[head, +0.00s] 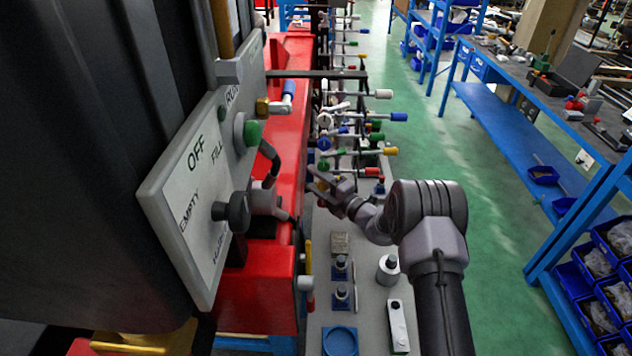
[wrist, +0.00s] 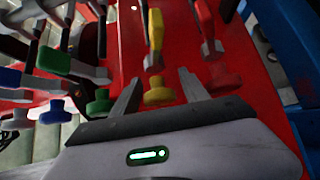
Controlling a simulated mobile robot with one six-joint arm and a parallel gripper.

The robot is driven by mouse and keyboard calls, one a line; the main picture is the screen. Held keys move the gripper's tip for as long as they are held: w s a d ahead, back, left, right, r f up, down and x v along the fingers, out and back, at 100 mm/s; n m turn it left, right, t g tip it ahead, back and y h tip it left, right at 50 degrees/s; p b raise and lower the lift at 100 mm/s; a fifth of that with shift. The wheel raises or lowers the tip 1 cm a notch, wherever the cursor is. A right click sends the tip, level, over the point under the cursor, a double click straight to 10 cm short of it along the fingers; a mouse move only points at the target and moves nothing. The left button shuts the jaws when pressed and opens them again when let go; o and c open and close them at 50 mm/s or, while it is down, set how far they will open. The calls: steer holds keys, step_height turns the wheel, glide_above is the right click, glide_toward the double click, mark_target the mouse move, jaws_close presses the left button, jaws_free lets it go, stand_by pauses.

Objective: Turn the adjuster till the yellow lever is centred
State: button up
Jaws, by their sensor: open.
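The yellow lever (wrist: 155,32) stands nearly upright in the wrist view, against a red machine body. Just below it is a yellow round knob, the adjuster (wrist: 158,92). My gripper (wrist: 159,76) is open, with one finger on each side of the yellow adjuster in the picture. A gap shows on both sides, and I cannot tell how deep the knob sits between the fingers. In the head view my gripper (head: 317,182) is beside the bank of coloured levers. The yellow adjuster is not clearly seen there.
In the wrist view a green knob (wrist: 98,102) and a blue knob (wrist: 54,112) are left of the yellow one, and a red knob (wrist: 222,78) is right. In the head view a grey control panel (head: 185,190) stands left. The green floor (head: 490,190) is clear.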

jaws_close()
